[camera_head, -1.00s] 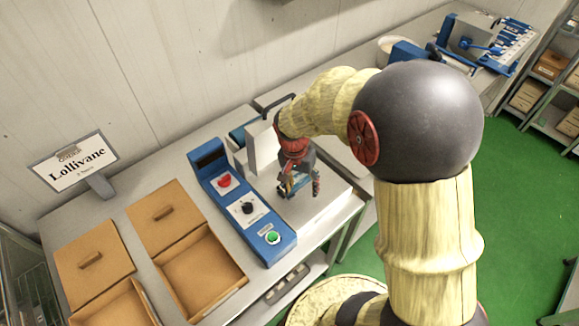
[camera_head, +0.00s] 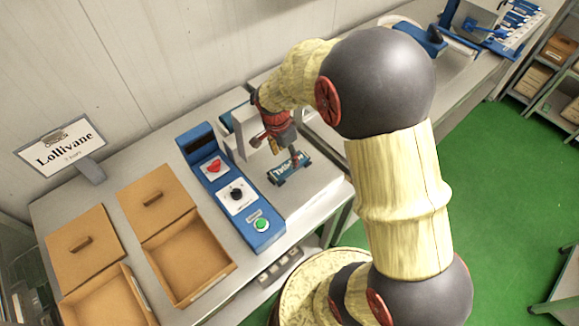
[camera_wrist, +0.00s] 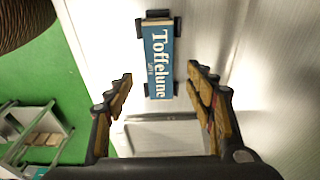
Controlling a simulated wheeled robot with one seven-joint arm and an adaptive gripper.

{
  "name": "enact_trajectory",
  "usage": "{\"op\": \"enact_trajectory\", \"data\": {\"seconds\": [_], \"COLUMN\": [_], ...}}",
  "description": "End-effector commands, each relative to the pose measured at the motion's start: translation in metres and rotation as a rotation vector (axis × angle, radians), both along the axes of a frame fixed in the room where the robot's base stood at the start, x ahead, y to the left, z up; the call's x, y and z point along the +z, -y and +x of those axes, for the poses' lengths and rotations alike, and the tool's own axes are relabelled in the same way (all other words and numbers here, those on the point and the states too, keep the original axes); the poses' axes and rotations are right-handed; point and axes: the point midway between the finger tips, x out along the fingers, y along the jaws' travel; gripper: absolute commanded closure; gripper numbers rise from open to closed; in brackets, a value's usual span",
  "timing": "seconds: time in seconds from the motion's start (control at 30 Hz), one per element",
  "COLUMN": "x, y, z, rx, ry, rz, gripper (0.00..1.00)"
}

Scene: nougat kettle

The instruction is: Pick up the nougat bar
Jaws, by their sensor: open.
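The nougat bar (camera_head: 290,170) is a blue bar with pale lettering, lying on the light table right of the blue control panel. My gripper (camera_head: 284,152) is just beside and above the bar in the head view. In the wrist view my gripper (camera_wrist: 160,85) is open, its fingers apart on either side, with the bar ahead between them and not touched. The far end of the bar is partly covered by a dark clip.
The blue control panel (camera_head: 232,190) has a green button, a dial and a red-marked part. Open cardboard boxes (camera_head: 190,262) stand at the left, near a "Lollivane" sign (camera_head: 60,148). A white upright block (camera_head: 243,130) stands close behind my gripper.

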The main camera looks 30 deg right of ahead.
Motion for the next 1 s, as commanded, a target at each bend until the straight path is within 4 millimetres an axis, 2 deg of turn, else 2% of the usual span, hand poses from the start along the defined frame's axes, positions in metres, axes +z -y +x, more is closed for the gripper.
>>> {"op": "enact_trajectory", "data": {"seconds": [0.27,0.5,0.77,1.0], "x": [-0.025,-0.057,-0.061,-0.061], "y": [0.005,0.011,0.012,0.012], "z": [0.000,0.001,0.002,0.002], "rx": [0.000,0.000,0.001,0.001], "ry": [-0.003,-0.002,0.000,0.000], "rz": [0.000,0.001,0.000,0.000], "gripper": [0.45,0.45,0.45,0.58]}}
